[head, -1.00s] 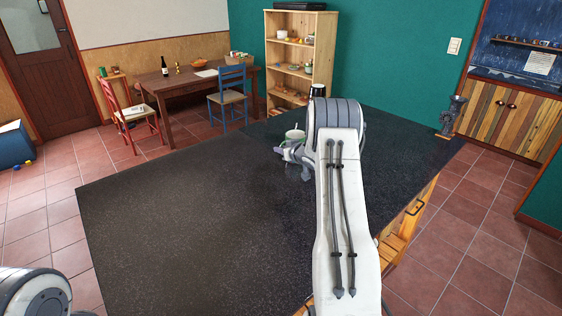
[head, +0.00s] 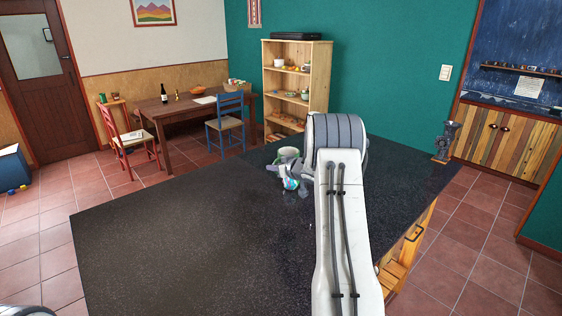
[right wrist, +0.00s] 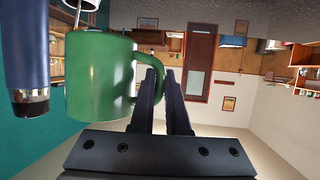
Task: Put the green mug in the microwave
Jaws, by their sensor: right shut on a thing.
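The green mug (head: 288,152) is at the far part of the dark counter in the head view, just left of my right arm. It shows large in the right wrist view (right wrist: 98,78), with its handle toward the fingers. My right gripper (right wrist: 161,82) is shut on the mug's handle; in the head view the gripper (head: 284,171) is partly hidden by its own arm. I cannot tell whether the mug touches the counter. My left gripper is out of view. No microwave shows.
The dark counter (head: 160,240) is clear at the left and front. A grey grinder-like object (head: 446,140) stands at the counter's far right corner.

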